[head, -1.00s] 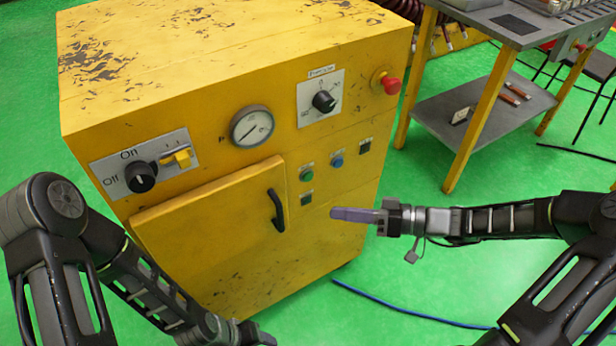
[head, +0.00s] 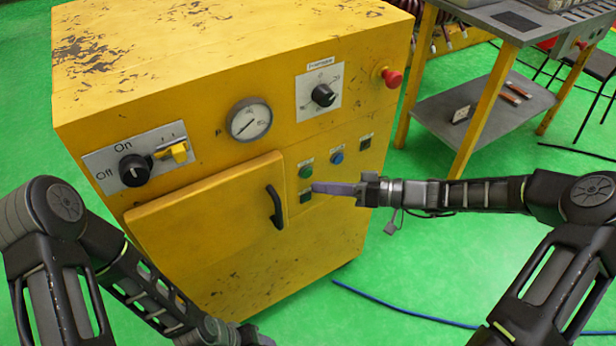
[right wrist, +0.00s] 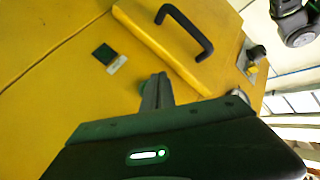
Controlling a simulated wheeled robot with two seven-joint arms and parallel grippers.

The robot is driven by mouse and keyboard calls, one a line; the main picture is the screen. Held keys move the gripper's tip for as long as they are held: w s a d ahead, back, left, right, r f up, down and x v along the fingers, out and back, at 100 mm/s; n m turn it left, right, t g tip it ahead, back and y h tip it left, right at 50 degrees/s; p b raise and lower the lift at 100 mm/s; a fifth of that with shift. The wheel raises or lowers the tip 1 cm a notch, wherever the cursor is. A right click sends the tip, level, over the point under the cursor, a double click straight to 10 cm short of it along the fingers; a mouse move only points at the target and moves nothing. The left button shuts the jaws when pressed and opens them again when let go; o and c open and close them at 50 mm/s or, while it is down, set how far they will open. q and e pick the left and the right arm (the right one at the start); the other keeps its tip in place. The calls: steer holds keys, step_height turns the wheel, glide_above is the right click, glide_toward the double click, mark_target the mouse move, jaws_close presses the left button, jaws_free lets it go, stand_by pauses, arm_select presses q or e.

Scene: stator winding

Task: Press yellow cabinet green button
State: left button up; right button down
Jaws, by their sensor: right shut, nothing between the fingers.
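The yellow cabinet (head: 200,70) stands in the middle of the head view. Its round green button (head: 305,172) sits on the front, right of the door handle, beside a blue button. My right gripper (head: 316,187) is shut and empty, its fingertips pointing left, just below and right of the green button in the picture. I cannot tell whether they touch the panel.
A blue button (head: 337,158) and a dark square switch (head: 306,196) are close by. The door handle (head: 276,207) sticks out left of the fingertips. A red knob (head: 392,78) protrudes at the upper right. A metal table (head: 500,30) stands to the right.

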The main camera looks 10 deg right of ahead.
steer(key=shift+w+a, duration=0.25)
steer(key=shift+w, duration=0.3)
stand_by(1.7)
steer(key=shift+w+a+b, duration=0.15)
steer(key=shift+w+b, duration=0.2)
steer(key=shift+b, duration=0.15)
steer(key=shift+w+a+b, duration=0.15)
steer(key=shift+w+b, duration=0.2)
stand_by(0.5)
stand_by(0.3)
steer(key=shift+s+d, duration=0.3)
steer(key=shift+s, duration=0.4)
